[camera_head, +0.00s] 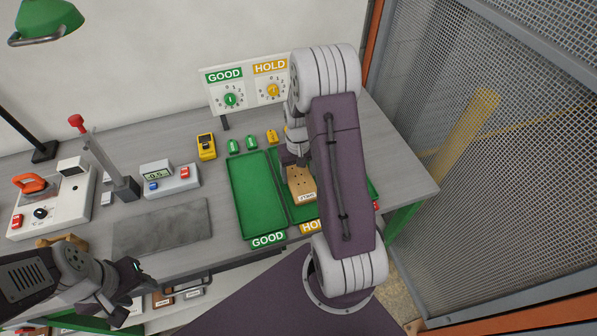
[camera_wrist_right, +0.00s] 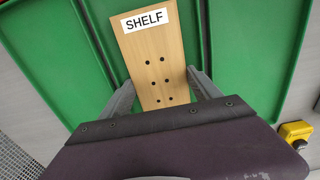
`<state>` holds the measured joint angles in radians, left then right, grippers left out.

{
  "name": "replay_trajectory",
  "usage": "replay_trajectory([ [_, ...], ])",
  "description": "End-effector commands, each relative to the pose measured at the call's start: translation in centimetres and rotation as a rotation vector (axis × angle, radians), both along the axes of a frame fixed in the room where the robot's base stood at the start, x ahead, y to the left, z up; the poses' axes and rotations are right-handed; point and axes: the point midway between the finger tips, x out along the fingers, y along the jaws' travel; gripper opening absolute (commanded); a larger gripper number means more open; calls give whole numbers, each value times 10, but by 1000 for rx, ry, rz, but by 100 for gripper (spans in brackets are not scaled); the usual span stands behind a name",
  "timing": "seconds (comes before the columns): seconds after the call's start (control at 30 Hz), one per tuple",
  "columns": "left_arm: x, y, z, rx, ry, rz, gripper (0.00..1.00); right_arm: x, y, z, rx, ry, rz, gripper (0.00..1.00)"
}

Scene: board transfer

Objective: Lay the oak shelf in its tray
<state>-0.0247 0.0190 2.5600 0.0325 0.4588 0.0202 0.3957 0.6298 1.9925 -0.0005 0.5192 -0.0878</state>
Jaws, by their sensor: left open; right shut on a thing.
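The oak shelf (camera_head: 302,184) is a pale wooden board with dark holes and a white SHELF label. My right gripper (camera_wrist_right: 160,92) is shut on it, with one finger along each long side in the right wrist view. The shelf (camera_wrist_right: 152,50) is over the green tray marked HOLD (camera_head: 304,212); I cannot tell whether it touches the tray floor. My right arm hides part of that tray and its label. The green tray marked GOOD (camera_head: 258,200) is beside it on the left and looks empty. My left gripper (camera_head: 133,272) is open at the bench's front edge.
A sign panel with GOOD and HOLD dials (camera_head: 226,92) stands behind the trays. A yellow meter (camera_head: 206,146) and small green and yellow blocks (camera_head: 272,136) lie behind them. A grey mat (camera_head: 162,228) is bare. A mesh fence (camera_head: 500,140) is on the right.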

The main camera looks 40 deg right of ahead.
Motion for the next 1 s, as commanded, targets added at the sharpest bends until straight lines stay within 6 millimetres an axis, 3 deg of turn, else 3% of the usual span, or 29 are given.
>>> replay_trajectory([
  [0.17,0,0,-1,0,0,0,46,0,0,-3,0,0,0,18],
  [0.2,0,0,-1,0,0,0,46,0,0,-2,0,0,0,83],
  [0.27,0,0,-1,0,0,0,46,0,0,-2,0,0,0,98],
  [0.57,0,0,-1,0,0,0,46,1,0,2,-1,-2,0,98],
  [0.9,0,0,-3,0,0,0,46,1,-1,71,-3,-5,0,98],
  [1.0,0,0,-3,0,0,0,46,1,0,83,-1,-3,0,98],
])
